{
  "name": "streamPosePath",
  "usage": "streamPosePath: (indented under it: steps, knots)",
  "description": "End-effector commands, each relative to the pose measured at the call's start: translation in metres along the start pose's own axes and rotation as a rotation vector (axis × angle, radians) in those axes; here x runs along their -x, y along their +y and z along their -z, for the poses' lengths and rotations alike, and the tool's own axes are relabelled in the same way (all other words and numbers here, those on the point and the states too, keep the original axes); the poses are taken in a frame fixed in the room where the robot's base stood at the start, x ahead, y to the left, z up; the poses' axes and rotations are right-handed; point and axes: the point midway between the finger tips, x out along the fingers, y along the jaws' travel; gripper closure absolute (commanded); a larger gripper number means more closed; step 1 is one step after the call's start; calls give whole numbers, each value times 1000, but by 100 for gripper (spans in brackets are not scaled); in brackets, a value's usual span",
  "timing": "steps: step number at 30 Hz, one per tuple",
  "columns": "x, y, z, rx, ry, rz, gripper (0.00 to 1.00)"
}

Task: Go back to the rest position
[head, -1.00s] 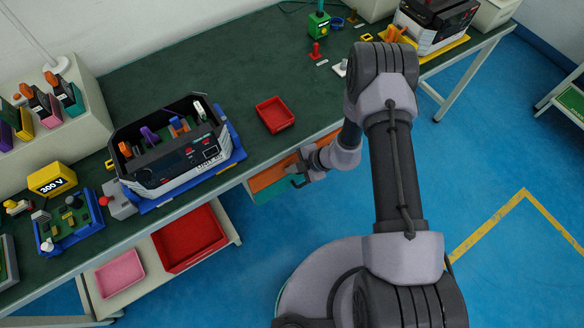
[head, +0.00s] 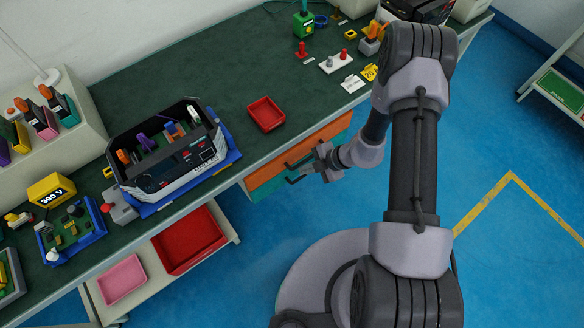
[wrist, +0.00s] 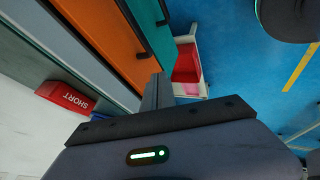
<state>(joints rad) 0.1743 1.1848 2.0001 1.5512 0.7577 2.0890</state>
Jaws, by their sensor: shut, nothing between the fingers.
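My gripper (head: 318,163) is at the end of my arm, over the floor in front of the bench drawers in the head view. It is shut and empty. In the wrist view its dark fingers (wrist: 156,92) show close together, in front of the drawer fronts. The orange drawer (head: 262,180) and the teal drawer (head: 268,194) sit under the bench top, with dark handles close to my gripper in the picture. I cannot tell whether the fingers touch a handle.
The green bench top (head: 165,65) holds a black-and-white tester (head: 190,172) on a blue tray and a small red tray (head: 266,113). A lower shelf carries a red bin (head: 190,240) and a pink tray (head: 122,278). Blue floor (head: 490,130) is open on the right.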

Motion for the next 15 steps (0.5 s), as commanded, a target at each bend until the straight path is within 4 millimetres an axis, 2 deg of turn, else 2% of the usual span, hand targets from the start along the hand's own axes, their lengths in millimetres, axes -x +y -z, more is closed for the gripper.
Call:
streamPosePath:
  steps: [1, 3, 9, 11, 14, 15]
  knots:
    - [12, 1, 1, 0, -1, 0, 100]
    - [21, 0, 1, 0, 0, 1, 100]
    - [28, -1, 0, 5, 1, 2, 100]
    - [34, 8, 2, 68, 2, -4, 100]
    - [70, 51, 21, 437, 2, -31, 100]
    - [93, 71, 37, 674, 0, -38, 100]
